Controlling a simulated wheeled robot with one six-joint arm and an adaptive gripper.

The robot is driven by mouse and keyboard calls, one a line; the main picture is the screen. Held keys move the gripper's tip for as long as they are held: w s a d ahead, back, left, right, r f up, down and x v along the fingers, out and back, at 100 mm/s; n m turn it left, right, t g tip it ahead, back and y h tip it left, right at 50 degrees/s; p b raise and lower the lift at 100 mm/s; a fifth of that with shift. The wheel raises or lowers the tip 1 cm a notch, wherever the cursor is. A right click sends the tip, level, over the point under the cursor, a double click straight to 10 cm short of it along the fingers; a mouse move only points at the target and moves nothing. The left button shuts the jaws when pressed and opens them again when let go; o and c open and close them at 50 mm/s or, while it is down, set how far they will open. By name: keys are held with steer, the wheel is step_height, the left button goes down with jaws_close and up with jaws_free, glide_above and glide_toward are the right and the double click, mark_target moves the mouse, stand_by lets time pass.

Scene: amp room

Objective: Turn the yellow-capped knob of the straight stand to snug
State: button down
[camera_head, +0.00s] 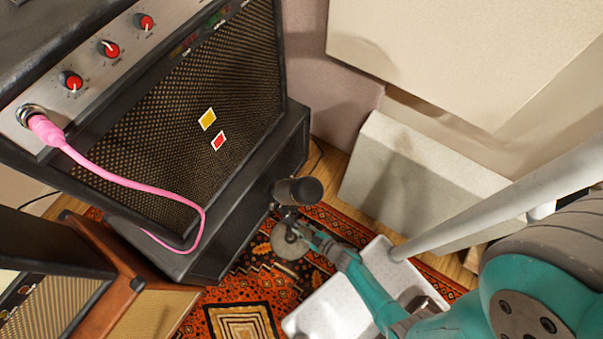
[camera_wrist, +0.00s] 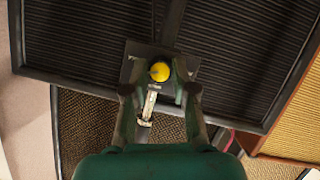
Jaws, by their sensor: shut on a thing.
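The yellow-capped knob (camera_wrist: 160,71) shows in the wrist view between the two fingertips of my gripper (camera_wrist: 160,80). My gripper is shut on it, with one finger on each side. A pale metal piece of the stand (camera_wrist: 149,105) shows just below the knob. A round grey stand base (camera_head: 290,242) lies below on the rug. The yellow cap cannot be made out in the head view.
A large amplifier (camera_head: 150,120) with red knobs and a pink cable (camera_head: 120,181) stands close on the left, on a black cabinet (camera_head: 245,205). A pale panel (camera_head: 405,175) leans at the right. A patterned rug (camera_head: 225,290) covers the floor. A wooden-cased amplifier (camera_head: 110,255) is lower left.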

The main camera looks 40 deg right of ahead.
steer(key=shift+s+a+f+n+t+h, duration=0.1)
steer(key=shift+n+t+h, duration=0.45)
steer(key=shift+n, duration=0.8)
steer(key=shift+w+a+f+n+t+h, duration=0.1)
steer(key=shift+n+t+h, duration=0.45)
steer(key=shift+n, duration=0.75)
steer(key=shift+s+a+f+n+t+h, duration=0.1)
steer(key=shift+n+t+h, duration=0.4)
steer(key=shift+n, duration=0.85)
steer(key=shift+n+h, duration=0.3)
steer(key=c, duration=0.9)
jaws_free()
steer(key=shift+c, duration=0.2)
steer(key=shift+s, duration=0.15)
steer(key=shift+s+a+r, duration=0.1)
steer(key=shift+s+r, duration=0.05)
steer(key=shift+s, duration=0.85)
steer(key=shift+s+a+r, duration=0.1)
steer(key=shift+s+a, duration=0.05)
steer(key=shift+s, duration=0.8)
steer(key=shift+s+a+r, duration=0.1)
steer(key=shift+s+r, duration=0.05)
steer(key=shift+s, duration=0.85)
steer(key=shift+s, duration=0.2)
